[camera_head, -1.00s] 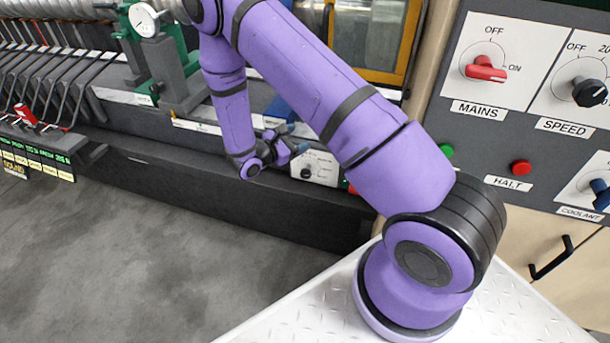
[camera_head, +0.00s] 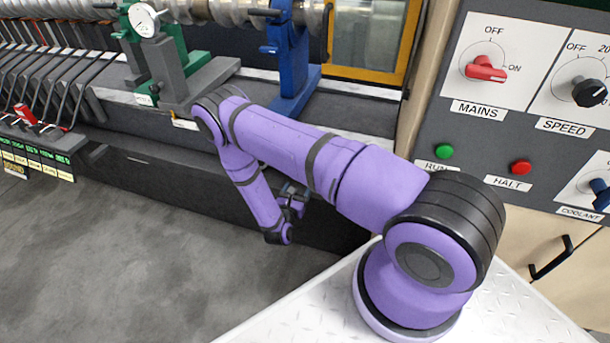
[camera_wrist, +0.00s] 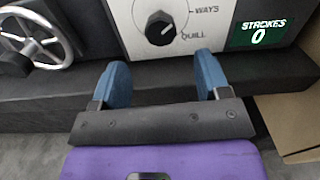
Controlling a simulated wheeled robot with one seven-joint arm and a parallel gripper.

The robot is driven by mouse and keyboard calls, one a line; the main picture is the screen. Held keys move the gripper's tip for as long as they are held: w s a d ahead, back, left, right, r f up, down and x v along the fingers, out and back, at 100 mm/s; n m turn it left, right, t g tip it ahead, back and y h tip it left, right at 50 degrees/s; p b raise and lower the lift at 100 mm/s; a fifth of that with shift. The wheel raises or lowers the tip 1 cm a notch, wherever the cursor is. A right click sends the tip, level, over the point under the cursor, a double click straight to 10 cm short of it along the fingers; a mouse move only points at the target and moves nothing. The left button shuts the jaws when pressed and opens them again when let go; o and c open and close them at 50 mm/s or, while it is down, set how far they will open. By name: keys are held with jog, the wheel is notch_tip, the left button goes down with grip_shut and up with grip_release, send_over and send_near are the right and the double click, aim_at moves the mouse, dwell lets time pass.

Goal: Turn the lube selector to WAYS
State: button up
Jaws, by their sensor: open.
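The lube selector is a round black knob (camera_wrist: 160,28) on a white plate (camera_wrist: 125,12) at the top of the wrist view. WAYS is printed to its upper right and QUILL to its lower right. A short pale mark shows on the knob, but I cannot tell clearly which label it points to. My gripper (camera_wrist: 162,72) is open and empty, its two blue fingers apart below the knob and not touching it. In the head view my gripper (camera_head: 291,203) is small, low by the dark machine front, and my arm hides the selector.
A silver handwheel (camera_wrist: 35,38) is left of the plate, and a STROKES counter (camera_wrist: 258,32) reading 0 is right of it. A dark ledge (camera_wrist: 280,90) runs below. The control panel with the red MAINS switch (camera_head: 485,70) stands right of my arm. Open floor (camera_head: 140,260) lies left.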

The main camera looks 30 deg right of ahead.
jog(key=x, duration=0.8)
jog(key=shift+w+d, duration=0.2)
jog(key=shift+d, duration=0.05)
jog(key=c, duration=0.9)
